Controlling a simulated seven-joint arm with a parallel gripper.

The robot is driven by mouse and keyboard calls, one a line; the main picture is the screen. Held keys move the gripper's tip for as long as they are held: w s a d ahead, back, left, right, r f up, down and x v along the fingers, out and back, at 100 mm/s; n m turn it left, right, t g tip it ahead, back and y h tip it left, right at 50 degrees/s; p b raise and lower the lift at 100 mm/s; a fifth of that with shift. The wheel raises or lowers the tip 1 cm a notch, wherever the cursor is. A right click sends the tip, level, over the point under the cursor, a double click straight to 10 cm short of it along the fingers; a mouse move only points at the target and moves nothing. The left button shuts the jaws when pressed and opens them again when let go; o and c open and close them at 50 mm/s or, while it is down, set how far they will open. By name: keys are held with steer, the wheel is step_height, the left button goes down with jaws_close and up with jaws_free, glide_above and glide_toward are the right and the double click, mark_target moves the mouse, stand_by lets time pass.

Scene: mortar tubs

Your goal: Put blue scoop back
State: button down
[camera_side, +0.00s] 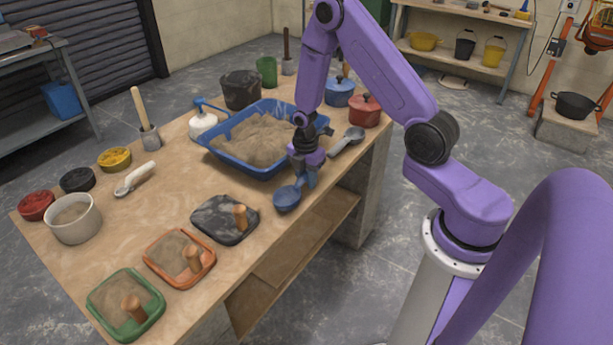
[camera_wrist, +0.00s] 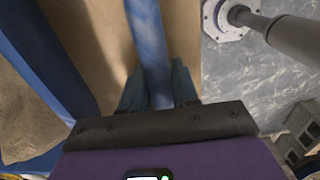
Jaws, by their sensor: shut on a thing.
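The blue scoop (camera_side: 287,199) is at the front edge of the workbench, its bowl toward the lower left in the side view. My gripper (camera_side: 306,176) is shut on its handle and points down. In the wrist view the blue handle (camera_wrist: 149,45) runs between the fingers of my gripper (camera_wrist: 158,92); the bowl is not seen there. I cannot tell whether the scoop touches the bench or hangs just above it. The blue tub of sand (camera_side: 222,157) is just behind and left of my gripper; its wall (camera_wrist: 60,60) shows at the left in the wrist view.
A grey scoop (camera_side: 347,141) lies right of the tub. The black tray (camera_side: 207,226), orange tray (camera_side: 152,260) and green tray (camera_side: 100,300) line the front edge to the left. A white-handled scoop (camera_side: 135,178) lies farther left. The middle-left bench top is clear.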

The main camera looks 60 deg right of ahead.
steer(key=shift+f, duration=0.1)
steer(key=c, duration=0.8)
jaws_free()
step_height(320, 180, up, 17)
steer(key=s+a+r+m, duration=0.2)
steer(key=s+a+r, duration=0.2)
steer(key=s+a, duration=0.75)
steer(key=s+a+m, duration=0.1)
steer(key=s, duration=0.4)
steer(key=s+a+r+m, duration=0.1)
steer(key=s+a, duration=0.1)
steer(key=s, duration=0.3)
steer(key=s+a+r+m, duration=0.1)
steer(key=s, duration=0.4)
steer(key=shift+a+r+y, duration=0.15)
steer(key=shift+y, duration=0.25)
